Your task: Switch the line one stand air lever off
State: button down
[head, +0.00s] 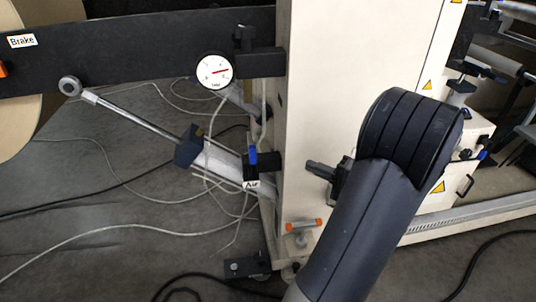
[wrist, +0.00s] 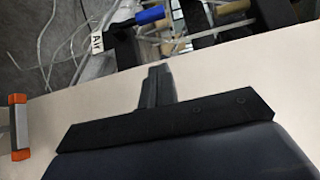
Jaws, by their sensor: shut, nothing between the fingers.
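The air lever (head: 253,156) is a small blue handle on a black valve body (head: 264,166), with a white "Air" label (head: 251,184) just below it. In the wrist view the blue lever (wrist: 149,15) is at the top, beside the "Air" label (wrist: 97,42). My gripper (head: 312,166) is shut and empty, to the right of the lever in the head view and apart from it. In the wrist view my gripper (wrist: 158,72) points up toward the lever over the cream panel. Part of the gripper is hidden behind my arm in the head view.
A round gauge (head: 215,71) sits above the lever on a dark beam marked "Brake" (head: 22,41). The cream stand (head: 318,60) rises beside my gripper. An orange-ended part (head: 303,226) sticks out low on it. Loose cables and a cylinder (head: 140,117) lie to the left.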

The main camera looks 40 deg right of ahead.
jog(key=shift+w, duration=0.1)
jog(key=b, duration=0.2)
send_near(253, 161)
jog(key=w+d, duration=0.1)
jog(key=w+d+r, duration=0.1)
jog(key=w+d, duration=0.2)
jog(key=shift+w+d+r, duration=0.2)
jog(key=shift+w+r, duration=0.1)
jog(key=shift+r, duration=0.05)
jog(key=w+a, duration=0.1)
jog(key=w+a+b, duration=0.1)
jog(key=a, duration=0.1)
jog(key=shift+w+a+r, duration=0.1)
jog(key=shift+w+a, duration=0.15)
